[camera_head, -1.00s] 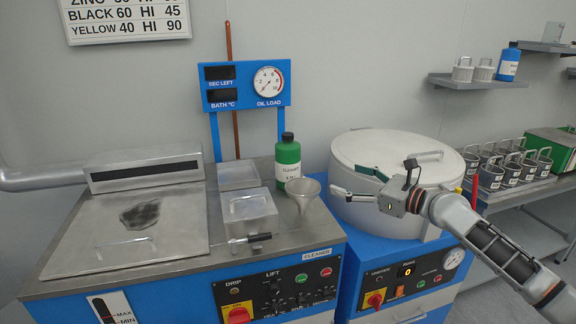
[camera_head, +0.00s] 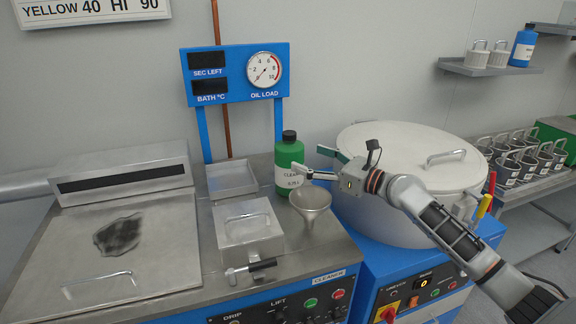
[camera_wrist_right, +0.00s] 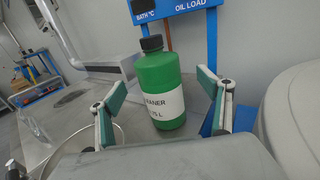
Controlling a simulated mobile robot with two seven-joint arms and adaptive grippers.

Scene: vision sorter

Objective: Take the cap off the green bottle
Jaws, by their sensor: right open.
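The green bottle (camera_head: 288,165) stands upright on the steel machine top, with a dark cap (camera_head: 289,136) on it and a white label on its front. In the right wrist view the bottle (camera_wrist_right: 160,85) and its black cap (camera_wrist_right: 151,43) appear between the spread fingers. My right gripper (camera_head: 310,162) is open and empty, just right of the bottle at label height, below the cap. One fingertip overlaps the bottle's right edge in the head view; I cannot tell whether it touches. My left gripper is not in view.
A metal funnel (camera_head: 311,199) stands just in front of the bottle, below my right gripper. A lidded steel box (camera_head: 247,231) and a shallow tray (camera_head: 231,178) are to its left. The gauge panel (camera_head: 237,75) rises behind. A large round lidded drum (camera_head: 400,150) is on the right.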

